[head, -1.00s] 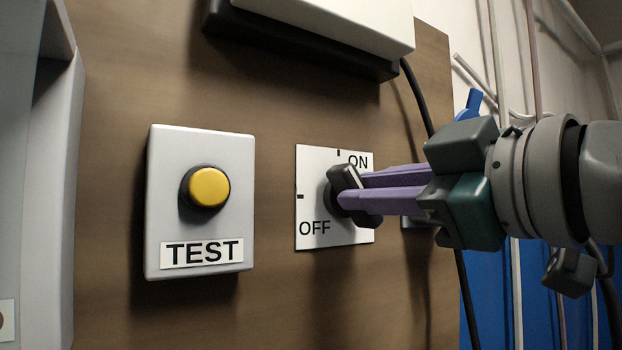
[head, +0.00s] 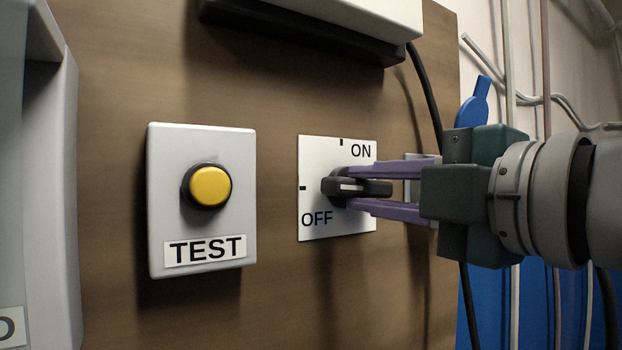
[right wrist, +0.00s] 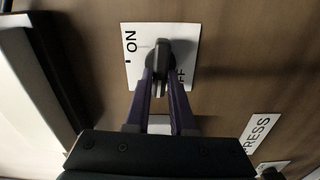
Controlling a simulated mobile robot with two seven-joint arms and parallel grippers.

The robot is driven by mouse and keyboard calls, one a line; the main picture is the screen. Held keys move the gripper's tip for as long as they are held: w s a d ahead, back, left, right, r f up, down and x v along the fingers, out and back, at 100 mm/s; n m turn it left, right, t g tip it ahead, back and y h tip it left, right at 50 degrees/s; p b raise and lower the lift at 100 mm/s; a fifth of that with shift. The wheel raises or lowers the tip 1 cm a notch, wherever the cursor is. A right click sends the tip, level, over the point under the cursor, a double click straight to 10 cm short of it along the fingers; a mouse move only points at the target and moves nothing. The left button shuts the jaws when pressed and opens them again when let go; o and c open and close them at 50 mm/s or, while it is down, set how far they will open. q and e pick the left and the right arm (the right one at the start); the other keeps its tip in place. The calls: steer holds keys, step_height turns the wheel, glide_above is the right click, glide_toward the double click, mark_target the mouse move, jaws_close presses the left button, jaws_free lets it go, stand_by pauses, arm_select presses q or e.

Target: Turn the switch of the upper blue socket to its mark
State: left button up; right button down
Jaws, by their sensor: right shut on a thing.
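A black rotary switch handle (head: 342,186) sits on a white plate (head: 318,150) marked ON and OFF, on a brown panel. The handle lies level, its white line toward the left mark above OFF. The other mark is at the top, beside ON. My right gripper (head: 362,188) is shut on the handle, one purple finger above it and one below. The right wrist view shows the handle (right wrist: 160,52) between the fingers of my gripper (right wrist: 161,78). No blue socket can be made out on the panel. My left gripper is out of view.
A grey box with a yellow button (head: 210,186) and a TEST label stands left of the plate. A white and black housing (head: 330,30) juts out above. A black cable (head: 427,90) and a blue object (head: 474,102) are at the right.

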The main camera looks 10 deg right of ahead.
steer(key=shift+f+n, duration=0.15)
steer(key=shift+n, duration=0.45)
steer(key=c, duration=0.8)
jaws_free()
steer(key=shift+o, duration=0.2)
steer(key=shift+s+d, duration=0.15)
steer(key=shift+s, duration=0.15)
steer(key=shift+b+v, duration=0.3)
steer(key=shift+v, duration=0.8)
steer(key=p+v, duration=0.7)
